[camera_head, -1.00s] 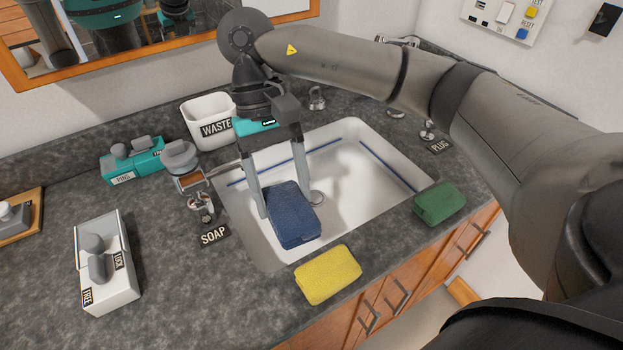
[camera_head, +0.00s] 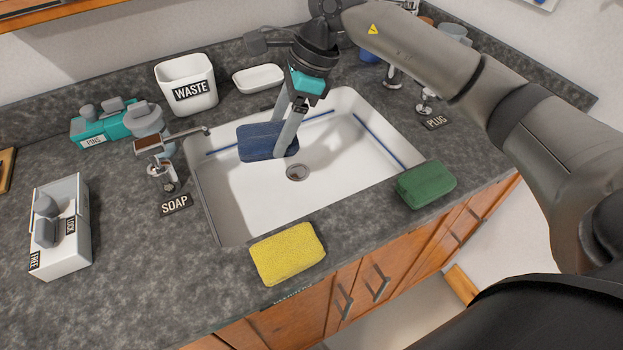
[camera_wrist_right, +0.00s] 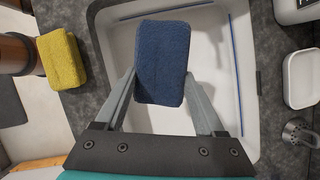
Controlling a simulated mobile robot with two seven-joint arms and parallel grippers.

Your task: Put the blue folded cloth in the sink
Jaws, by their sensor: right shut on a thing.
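The blue folded cloth (camera_head: 257,143) is held between the fingers of my right gripper (camera_head: 283,150), over the back left part of the white sink (camera_head: 245,205). In the right wrist view the cloth (camera_wrist_right: 162,62) sits between both fingertips, with the sink (camera_wrist_right: 215,50) behind it. The cloth appears to be above the basin floor; whether it touches anything there, I cannot tell. The sink's drain (camera_head: 297,172) is uncovered. My left gripper does not show.
A yellow sponge-like block (camera_head: 287,254) and a green one (camera_head: 426,184) lie on the counter by the sink's front edge. The soap dispenser (camera_head: 160,170) stands left of the sink. A waste bin (camera_head: 187,84) and white dish (camera_head: 258,78) stand behind it.

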